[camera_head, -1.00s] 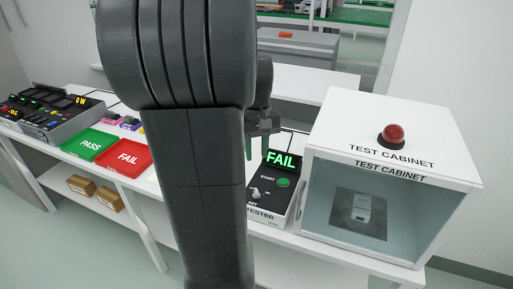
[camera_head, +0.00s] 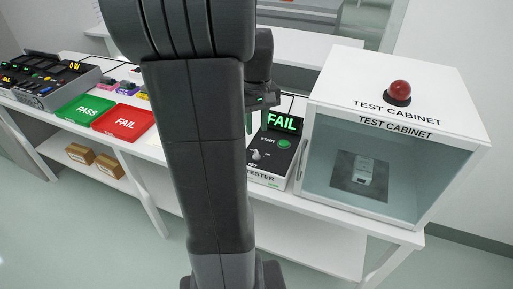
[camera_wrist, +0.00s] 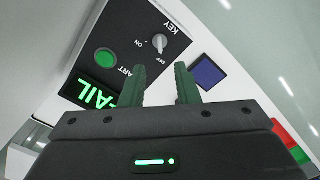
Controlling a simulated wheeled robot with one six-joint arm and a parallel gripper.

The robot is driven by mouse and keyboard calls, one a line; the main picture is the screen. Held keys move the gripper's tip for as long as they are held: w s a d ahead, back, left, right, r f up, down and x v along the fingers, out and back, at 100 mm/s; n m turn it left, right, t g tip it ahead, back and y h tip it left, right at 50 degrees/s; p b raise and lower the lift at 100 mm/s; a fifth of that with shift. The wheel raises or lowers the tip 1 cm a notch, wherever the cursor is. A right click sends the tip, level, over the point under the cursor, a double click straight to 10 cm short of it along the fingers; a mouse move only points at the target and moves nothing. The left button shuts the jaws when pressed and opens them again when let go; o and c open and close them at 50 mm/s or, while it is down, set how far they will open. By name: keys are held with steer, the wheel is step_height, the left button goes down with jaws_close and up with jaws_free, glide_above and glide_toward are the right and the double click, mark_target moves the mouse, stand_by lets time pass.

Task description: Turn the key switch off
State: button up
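The key switch (camera_wrist: 158,44) is a pale knob on the dark panel of the tester, with the words KEY, ON and OFF around it. It also shows in the head view (camera_head: 257,155) on the front of the tester (camera_head: 270,172). I cannot tell for sure which mark the knob points to. The tester's screen (camera_head: 284,122) reads FAIL in green. My gripper (camera_wrist: 159,68) is open and empty, its two green fingers apart, with the knob showing beyond the fingertips. In the head view my gripper (camera_head: 256,122) is at the tester's left, partly hidden by my arm.
A green START button (camera_wrist: 106,61) is near the key switch. A blue square (camera_wrist: 208,72) lies beside the tester. The test cabinet (camera_head: 460,150) with a red lamp (camera_head: 400,88) stands right of it. The PASS tray (camera_head: 84,108) and FAIL tray (camera_head: 123,122) are left.

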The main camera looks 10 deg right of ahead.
mark_target(256, 150)
step_height(256, 150, down, 9)
steer(key=shift+b, duration=0.3)
jaws_close()
